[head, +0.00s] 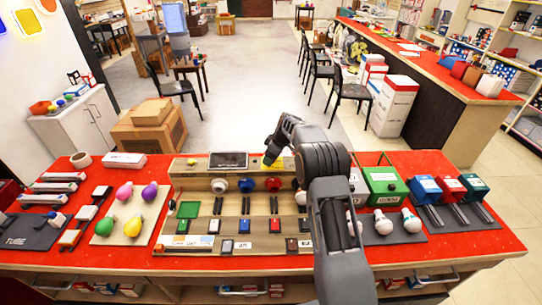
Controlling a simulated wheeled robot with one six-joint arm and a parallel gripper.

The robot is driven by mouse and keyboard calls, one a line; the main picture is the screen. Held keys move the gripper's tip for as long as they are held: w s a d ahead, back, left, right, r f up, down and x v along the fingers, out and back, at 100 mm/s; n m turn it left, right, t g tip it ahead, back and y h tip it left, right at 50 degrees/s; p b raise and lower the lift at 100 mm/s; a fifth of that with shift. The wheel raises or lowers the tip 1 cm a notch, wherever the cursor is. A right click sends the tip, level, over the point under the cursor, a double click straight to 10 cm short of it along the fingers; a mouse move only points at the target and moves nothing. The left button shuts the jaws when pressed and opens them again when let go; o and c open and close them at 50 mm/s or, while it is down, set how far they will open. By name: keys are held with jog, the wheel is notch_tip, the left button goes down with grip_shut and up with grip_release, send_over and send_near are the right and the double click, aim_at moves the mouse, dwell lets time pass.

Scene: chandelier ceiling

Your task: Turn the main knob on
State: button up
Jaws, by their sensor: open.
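A wooden panel board (263,230) lies in the middle of the red table. Along its back edge is a raised strip with a dark screen (228,160). A yellow piece (267,164) shows right of the screen, partly behind my gripper; I cannot tell whether it is the main knob or its backing. My gripper (271,157) is over this piece, reached by my grey arm from the lower right. It appears empty; its fingertips are small and partly hidden, so contact is unclear. White, blue and red round parts (246,185) sit in a row in front of the strip.
A green box (384,186), white bulbs (412,220) and blue, red and green boxes (450,188) stand at right. A white box (124,160) and tape roll (80,160) lie at the back left.

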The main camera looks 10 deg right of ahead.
jog(key=c, duration=0.9)
jog(key=shift+b, duration=0.4)
jog(key=m+t+b, duration=0.1)
jog(key=m+b, duration=0.1)
jog(key=m, duration=0.1)
jog(key=shift+f+h, duration=0.1)
jog(key=shift+h, duration=0.3)
jog(key=m+t+h+b, duration=0.1)
jog(key=m, duration=0.3)
jog(key=shift+a+m+b, duration=0.1)
jog(key=shift+m+b, duration=0.25)
jog(key=shift+m, duration=0.05)
jog(key=m+h, duration=0.1)
jog(key=m, duration=0.1)
jog(key=m+h, duration=0.1)
jog(key=m, duration=0.2)
jog(key=shift+a+h+b, duration=0.1)
jog(key=shift+h+b, duration=0.2)
jog(key=shift+b, duration=0.1)
jog(key=shift+m+h+b, duration=0.55)
jog(key=shift+m+h, duration=0.25)
jog(key=shift+m, duration=1.7)
jog(key=shift+g, duration=0.4)
